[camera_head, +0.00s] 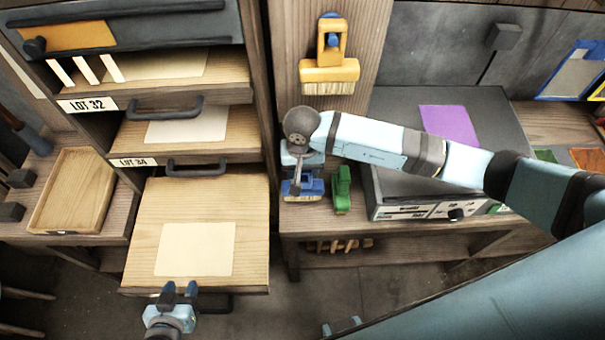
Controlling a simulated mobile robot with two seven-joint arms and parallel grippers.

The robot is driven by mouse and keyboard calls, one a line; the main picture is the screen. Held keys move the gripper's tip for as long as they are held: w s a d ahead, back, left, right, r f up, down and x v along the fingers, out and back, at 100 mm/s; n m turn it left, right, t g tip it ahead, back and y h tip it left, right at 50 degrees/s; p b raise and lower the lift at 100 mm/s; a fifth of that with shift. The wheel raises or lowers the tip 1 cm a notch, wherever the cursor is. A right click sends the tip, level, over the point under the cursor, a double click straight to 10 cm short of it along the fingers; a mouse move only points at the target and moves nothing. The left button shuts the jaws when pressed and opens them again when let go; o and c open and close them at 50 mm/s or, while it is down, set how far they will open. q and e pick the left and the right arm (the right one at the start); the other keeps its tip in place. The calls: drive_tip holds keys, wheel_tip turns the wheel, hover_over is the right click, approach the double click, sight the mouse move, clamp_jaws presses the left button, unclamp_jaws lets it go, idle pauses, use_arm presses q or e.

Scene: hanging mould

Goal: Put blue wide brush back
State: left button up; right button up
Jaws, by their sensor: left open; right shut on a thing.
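The blue wide brush (303,189) is at the left end of the bench, below my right gripper, with pale bristles along its lower edge. My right gripper (299,174) reaches down from above and is shut on the blue brush; its fingers and wrist hide the upper part. I cannot tell whether the brush touches the bench. A yellow wide brush (330,75) hangs on the wooden panel above, with a blue part showing in its handle. My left gripper (178,291) is open and empty at the front edge of the pulled-out lower drawer (143,235).
A green object (342,190) stands just right of the blue brush. A grey box (385,203) with a purple sheet (450,125) fills the bench further right. A wooden tray (73,190) lies at left. The open drawer juts out, holding a pale sheet (195,249).

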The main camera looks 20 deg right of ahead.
sight(313, 190)
wheel_tip(313, 190, down, 2)
drive_tip(key=shift+s+f+b, duration=0.1)
drive_tip(key=shift+f+b, duration=0.1)
drive_tip(key=shift+b, duration=0.1)
drive_tip(key=shift+f, duration=0.15)
drive_tip(key=o, duration=0.9)
